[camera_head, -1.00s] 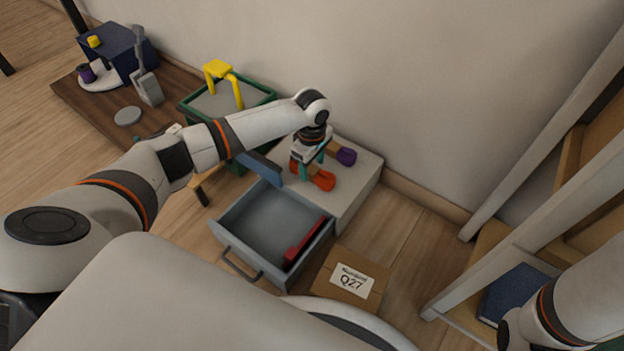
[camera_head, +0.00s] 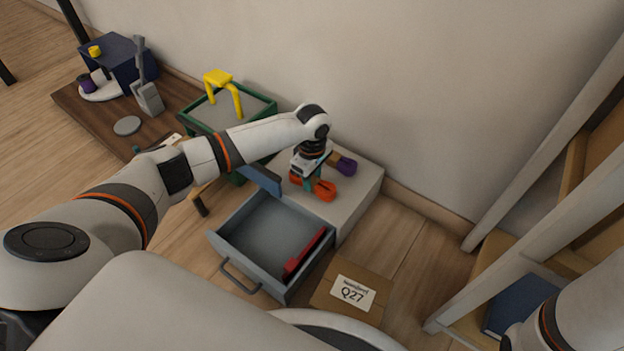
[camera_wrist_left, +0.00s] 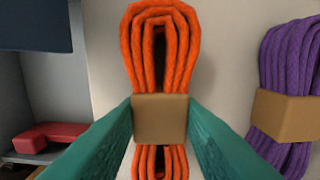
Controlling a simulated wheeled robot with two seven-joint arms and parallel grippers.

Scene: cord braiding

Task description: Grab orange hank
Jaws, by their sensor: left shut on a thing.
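The orange hank (camera_head: 325,189) lies on the top of the grey drawer cabinet (camera_head: 353,199). In the left wrist view the orange hank (camera_wrist_left: 160,50) stands out as looped cord with a tan band (camera_wrist_left: 160,118) round its middle. My left gripper (camera_wrist_left: 160,120) is shut on that band, one teal finger on each side; the left gripper (camera_head: 310,182) also shows in the head view. A purple hank (camera_head: 346,166) lies beside it, and the purple hank (camera_wrist_left: 290,85) shows at the right in the wrist view. My right gripper is not in view.
An open drawer (camera_head: 270,236) holds a red object (camera_head: 304,252). A cardboard box (camera_head: 325,292) labelled Q27 sits on the floor. A green-rimmed bin (camera_head: 264,107) with a yellow frame (camera_head: 219,78) stands behind my left arm. A wooden shelf stands at the right.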

